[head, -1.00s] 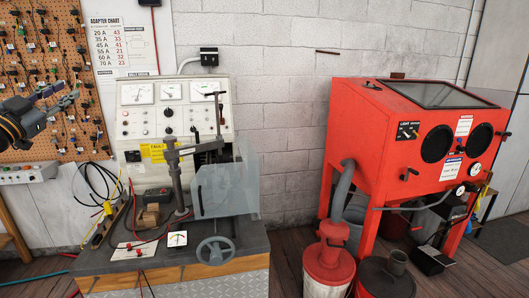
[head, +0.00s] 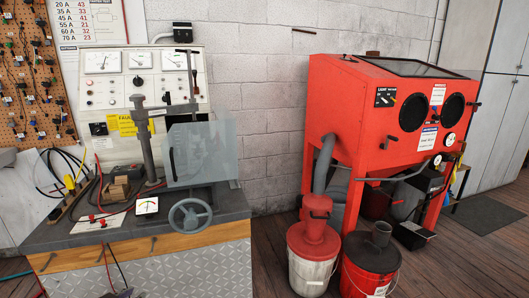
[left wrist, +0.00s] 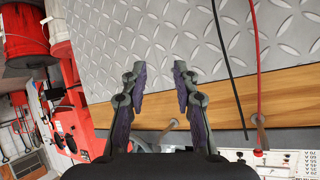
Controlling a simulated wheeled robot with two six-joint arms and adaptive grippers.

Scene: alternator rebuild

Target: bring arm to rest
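In the left wrist view my left gripper (left wrist: 158,75) is open, with its two purple-padded fingers apart and nothing between them. Behind the fingers are the bench's diamond-plate front (left wrist: 150,40) and wooden drawer strip (left wrist: 200,97). In the head view only a small dark piece of my left gripper (head: 122,293) shows at the bottom edge, low in front of the bench. My right gripper is in no view.
The test bench (head: 75,238) carries a column clamp, a clear shield (head: 200,155), a handwheel (head: 190,214) and a meter (head: 147,207). Red and black cables hang down its front. A red blasting cabinet (head: 345,125) and two buckets (head: 312,272) stand right. Wood floor between is clear.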

